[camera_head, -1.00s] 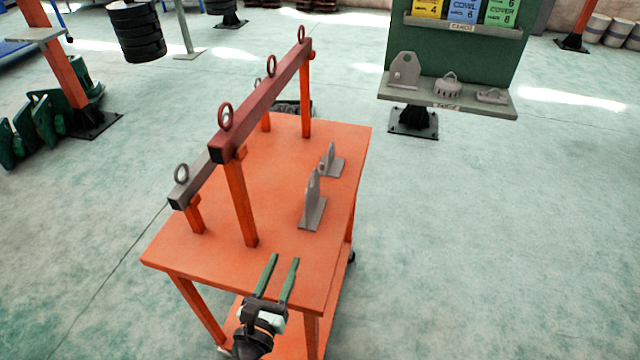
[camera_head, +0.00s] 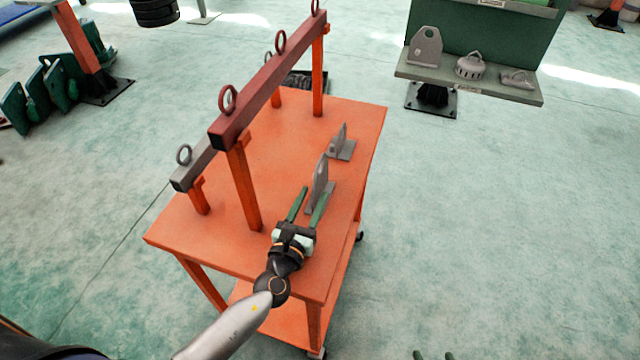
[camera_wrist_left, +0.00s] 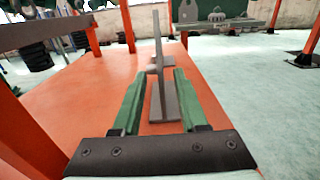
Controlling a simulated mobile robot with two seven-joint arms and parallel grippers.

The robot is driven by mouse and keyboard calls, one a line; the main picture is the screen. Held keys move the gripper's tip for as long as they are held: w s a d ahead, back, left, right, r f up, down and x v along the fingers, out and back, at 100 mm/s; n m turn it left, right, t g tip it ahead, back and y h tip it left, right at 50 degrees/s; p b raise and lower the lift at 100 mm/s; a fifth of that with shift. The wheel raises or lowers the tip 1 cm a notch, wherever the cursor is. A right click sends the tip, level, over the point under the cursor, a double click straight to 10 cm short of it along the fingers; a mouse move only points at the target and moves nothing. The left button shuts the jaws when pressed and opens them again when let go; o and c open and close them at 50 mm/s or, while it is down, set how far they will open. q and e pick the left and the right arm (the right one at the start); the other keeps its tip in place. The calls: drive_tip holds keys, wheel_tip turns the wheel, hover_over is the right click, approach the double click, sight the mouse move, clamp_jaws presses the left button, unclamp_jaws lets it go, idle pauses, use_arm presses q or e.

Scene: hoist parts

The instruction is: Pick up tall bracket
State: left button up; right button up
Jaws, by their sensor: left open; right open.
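The tall bracket (camera_head: 319,178), a grey upright plate on a flat base, stands on the orange cart top (camera_head: 290,265). It also shows in the left wrist view (camera_wrist_left: 158,60), with its plate edge-on between the finger lines. My left gripper (camera_head: 308,208) is open, its green fingers pointing at the bracket's near end. The left wrist view shows the two fingers (camera_wrist_left: 158,105) apart on either side of the bracket's near part; I cannot tell if they touch it. Only the tips of my right gripper (camera_head: 435,355) show at the bottom edge, apart.
A shorter grey bracket (camera_head: 341,147) stands behind the tall one. A red beam with rings (camera_head: 265,85) on orange posts and a grey bar (camera_head: 195,167) stand to the left. A shelf (camera_head: 470,83) with grey parts is at the back right.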

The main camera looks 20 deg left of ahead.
sight(318, 185)
use_arm(q)
drive_tip(key=w, duration=0.4)
drive_tip(key=shift+w+d, duration=0.1)
drive_tip(key=shift+d, duration=0.05)
drive_tip(key=shift+c, duration=0.3)
clamp_jaws()
idle(0.8)
drive_tip(key=shift+r, duration=0.15)
